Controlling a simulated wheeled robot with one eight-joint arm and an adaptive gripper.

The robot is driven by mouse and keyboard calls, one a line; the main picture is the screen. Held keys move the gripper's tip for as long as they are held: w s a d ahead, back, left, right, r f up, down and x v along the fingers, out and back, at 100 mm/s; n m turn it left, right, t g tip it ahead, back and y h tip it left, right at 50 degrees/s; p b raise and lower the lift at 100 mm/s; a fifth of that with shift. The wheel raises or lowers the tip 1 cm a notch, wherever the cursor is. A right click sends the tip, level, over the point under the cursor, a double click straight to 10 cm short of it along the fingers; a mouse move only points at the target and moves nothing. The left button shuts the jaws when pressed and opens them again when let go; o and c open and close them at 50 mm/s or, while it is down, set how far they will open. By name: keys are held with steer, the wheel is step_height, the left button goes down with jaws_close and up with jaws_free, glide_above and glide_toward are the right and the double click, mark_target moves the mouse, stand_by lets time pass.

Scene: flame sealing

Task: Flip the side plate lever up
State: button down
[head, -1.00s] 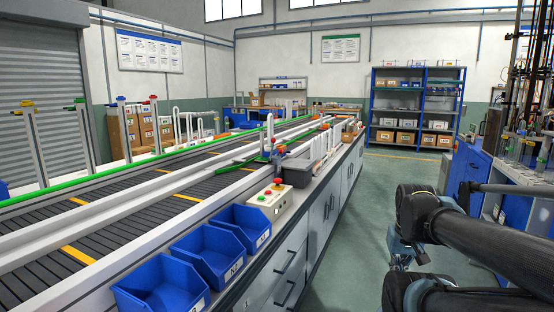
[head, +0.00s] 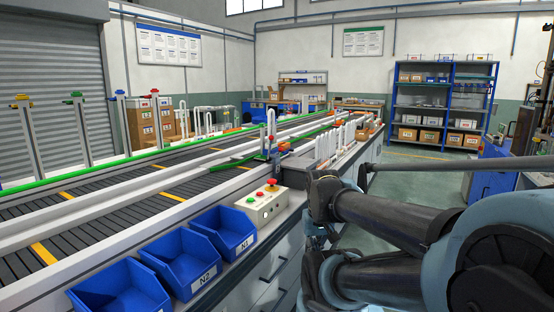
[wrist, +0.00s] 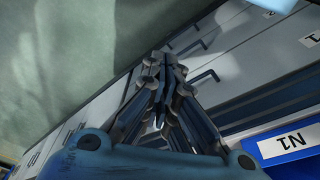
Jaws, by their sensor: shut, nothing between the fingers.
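My gripper (wrist: 160,62) is shut and empty in the wrist view. Its fingertips point toward the grey cabinet fronts along the side of the bench. In the head view my arm is at the lower right and hides part of the bench's front edge. A small upright fixture (head: 270,135) with red and blue parts stands beside the conveyor line, with a green bar (head: 235,162) reaching left from it. I cannot tell which part is the side plate lever. My gripper is apart from this fixture.
Blue bins (head: 182,258) line the bench edge; the N1 label (wrist: 287,145) shows close to my gripper in the wrist view. A control box (head: 264,203) with red and green buttons sits behind them. White upright tubes (head: 333,145) stand farther along. Green floor is free at right.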

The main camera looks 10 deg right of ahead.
steer(key=shift+r, duration=0.1)
steer(key=w+a+r+m+t+y, duration=0.1)
steer(key=w+r+m+y, duration=0.1)
steer(key=w+r+m, duration=0.45)
steer(key=w+a+r+m+y, duration=0.2)
steer(key=w+r, duration=0.2)
steer(key=w, duration=0.6)
steer(key=w+a+r+m+t+y, duration=0.1)
steer(key=w+r+m+y, duration=0.1)
steer(key=w+r+m, duration=0.45)
steer(key=w+d+m+t+y, duration=0.1)
steer(key=w+d+m, duration=0.2)
steer(key=w, duration=0.6)
steer(key=w+d+r+m+t+y, duration=0.1)
steer(key=w+d+m, duration=0.2)
steer(key=w, duration=0.6)
steer(key=w+d+r+m+t+y, duration=0.1)
steer(key=w+d+m, duration=0.2)
steer(key=w, duration=0.7)
steer(key=shift+d+m, duration=0.3)
steer(key=shift+d, duration=0.3)
steer(key=x, duration=1)
steer(key=shift+a+r, duration=0.15)
steer(key=shift+r, duration=0.2)
